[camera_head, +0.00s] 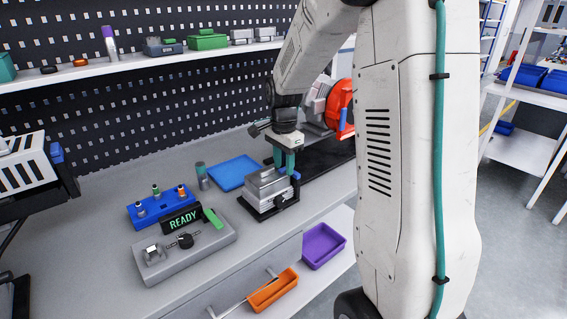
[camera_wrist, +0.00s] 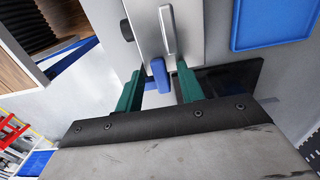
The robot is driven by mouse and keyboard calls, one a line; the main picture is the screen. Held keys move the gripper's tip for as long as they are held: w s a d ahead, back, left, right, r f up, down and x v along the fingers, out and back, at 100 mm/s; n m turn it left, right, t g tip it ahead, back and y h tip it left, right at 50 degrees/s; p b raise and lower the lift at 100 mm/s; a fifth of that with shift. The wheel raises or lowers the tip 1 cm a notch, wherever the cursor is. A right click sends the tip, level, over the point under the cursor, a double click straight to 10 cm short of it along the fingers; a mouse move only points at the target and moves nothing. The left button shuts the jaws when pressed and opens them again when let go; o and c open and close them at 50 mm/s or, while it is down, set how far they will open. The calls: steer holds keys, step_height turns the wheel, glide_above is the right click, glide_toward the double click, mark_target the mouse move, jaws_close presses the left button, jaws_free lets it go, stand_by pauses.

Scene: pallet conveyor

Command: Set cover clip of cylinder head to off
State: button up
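The cylinder head (camera_head: 262,188) is a light grey metal block on a dark fixture on the workbench. In the wrist view its pale top (camera_wrist: 194,35) carries a raised bar and a dark round knob. A blue clip (camera_wrist: 158,72) sticks out from its near edge; it also shows in the head view (camera_head: 291,174). My gripper (camera_wrist: 159,68) has teal fingers, one on each side of the clip, with gaps between. It is open at the block's edge, seen in the head view (camera_head: 284,158). The clip's far end is partly hidden.
A blue tray (camera_head: 233,173) lies behind the block. A grey panel (camera_head: 190,262) with a READY display (camera_head: 183,219) and a blue peg holder (camera_head: 150,214) stand left. A red machine (camera_head: 340,104) stands behind right. Purple (camera_head: 323,246) and orange bins (camera_head: 272,291) sit lower in front.

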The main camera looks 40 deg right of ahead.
jaws_close()
steer(key=shift+n, duration=0.3)
steer(key=n, duration=0.2)
steer(key=s+n, duration=0.1)
steer(key=n, duration=0.1)
steer(key=shift+d, duration=0.1)
steer(key=n, duration=0.4)
steer(key=shift+s+d+n, duration=0.3)
steer(key=shift+n, duration=0.1)
steer(key=shift+s+d+n, duration=0.1)
steer(key=shift+d+n, duration=0.15)
steer(key=shift+n, duration=1.15)
steer(key=shift+s+d+n, duration=0.1)
steer(key=shift+d+n, duration=0.2)
steer(key=shift+n, duration=1.1)
steer(key=shift+s+d+n, duration=0.1)
steer(key=shift+d+n, duration=0.15)
steer(key=shift+n, duration=1.15)
steer(key=shift+r, duration=0.1)
